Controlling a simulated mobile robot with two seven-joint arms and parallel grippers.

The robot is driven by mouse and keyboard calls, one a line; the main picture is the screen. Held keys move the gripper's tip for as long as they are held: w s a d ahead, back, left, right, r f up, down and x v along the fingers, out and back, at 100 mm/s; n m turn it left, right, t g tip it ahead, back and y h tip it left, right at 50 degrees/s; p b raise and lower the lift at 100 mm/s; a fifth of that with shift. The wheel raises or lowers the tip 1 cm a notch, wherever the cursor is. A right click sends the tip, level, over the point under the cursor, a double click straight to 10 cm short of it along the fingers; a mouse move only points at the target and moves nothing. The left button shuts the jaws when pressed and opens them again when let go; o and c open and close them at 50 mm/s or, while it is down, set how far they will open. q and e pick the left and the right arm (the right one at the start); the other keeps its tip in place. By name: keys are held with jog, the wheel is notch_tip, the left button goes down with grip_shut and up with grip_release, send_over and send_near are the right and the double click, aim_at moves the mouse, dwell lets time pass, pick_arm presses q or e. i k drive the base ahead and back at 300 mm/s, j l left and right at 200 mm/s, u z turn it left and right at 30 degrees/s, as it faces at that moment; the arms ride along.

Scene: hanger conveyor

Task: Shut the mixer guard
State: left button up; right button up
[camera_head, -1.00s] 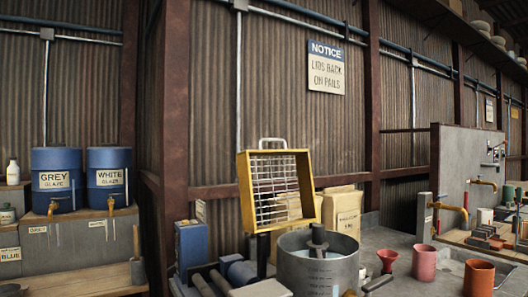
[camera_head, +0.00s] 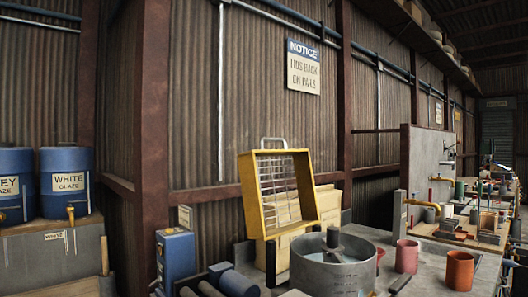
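The mixer guard (camera_head: 249,194) is a yellow frame with a wire grid and a metal handle on its top edge. It stands raised, tilted back, behind and to the left of the grey round mixer tub (camera_head: 316,272). The tub is open at the top, and a dark mixing shaft (camera_head: 333,240) shows inside it. Neither of my grippers is in view.
A blue box (camera_head: 177,256) and rollers stand left of the tub. Orange-red pots (camera_head: 460,271) stand to its right on the grey bench. Blue glaze barrels (camera_head: 67,182) stand at far left. Paper sacks are behind the guard.

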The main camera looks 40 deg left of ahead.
aim_at(256, 229)
jog(key=k+j+z, duration=0.1)
jog(key=j, duration=0.3)
jog(key=k+j+z, duration=0.1)
jog(key=j, duration=0.25)
jog(key=k+j, duration=0.1)
jog(key=j, duration=0.25)
jog(key=k+j+z, duration=0.15)
jog(key=j, duration=0.25)
jog(key=k+j+z, duration=0.1)
jog(key=j, duration=0.4)
jog(key=k+j+z, duration=0.1)
jog(key=j, duration=0.4)
jog(key=k+j+z, duration=0.1)
jog(key=j, duration=0.4)
